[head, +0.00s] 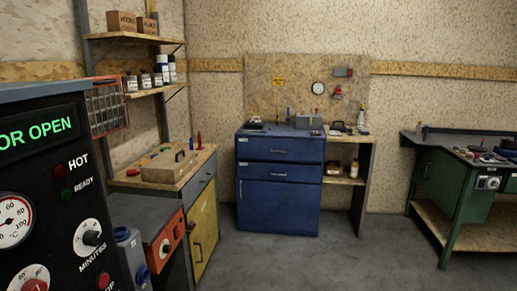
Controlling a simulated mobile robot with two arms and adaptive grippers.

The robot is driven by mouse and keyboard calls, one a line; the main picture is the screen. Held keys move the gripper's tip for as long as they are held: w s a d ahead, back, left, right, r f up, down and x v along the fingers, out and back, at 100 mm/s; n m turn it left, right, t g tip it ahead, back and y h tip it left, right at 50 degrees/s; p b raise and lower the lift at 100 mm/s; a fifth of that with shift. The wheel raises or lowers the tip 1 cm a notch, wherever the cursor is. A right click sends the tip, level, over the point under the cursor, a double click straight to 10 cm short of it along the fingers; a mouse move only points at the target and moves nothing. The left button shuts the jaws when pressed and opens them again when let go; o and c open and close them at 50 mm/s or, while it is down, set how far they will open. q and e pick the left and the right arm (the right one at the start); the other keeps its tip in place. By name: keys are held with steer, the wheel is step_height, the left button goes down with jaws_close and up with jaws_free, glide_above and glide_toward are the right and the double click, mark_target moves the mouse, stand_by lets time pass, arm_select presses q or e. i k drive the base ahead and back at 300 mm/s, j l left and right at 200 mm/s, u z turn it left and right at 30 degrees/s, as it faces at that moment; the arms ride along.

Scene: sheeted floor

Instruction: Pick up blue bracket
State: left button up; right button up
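I cannot make out a blue bracket in the head view. Small items lie on the blue cabinet (280,190), on the wooden-topped bench (203,160) and on the green workbench (459,208), but they are too small to tell apart. Neither of my grippers nor my arms shows.
A black control panel (75,215) reading "OR OPEN" fills the near left. A grey-blue box with a knob (122,235) stands beside it. Wall shelves (135,38) hold boxes and jars. A wooden shelf unit (366,185) adjoins the blue cabinet. The grey floor (320,260) is clear.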

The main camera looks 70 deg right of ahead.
mark_target(192, 143)
steer(key=z, duration=1.7)
steer(key=i+l+u, duration=0.1)
steer(key=i+l, duration=0.45)
steer(key=i, duration=0.2)
steer(key=i+l, duration=0.6)
steer(key=i+j+u, duration=0.05)
steer(key=i, duration=0.05)
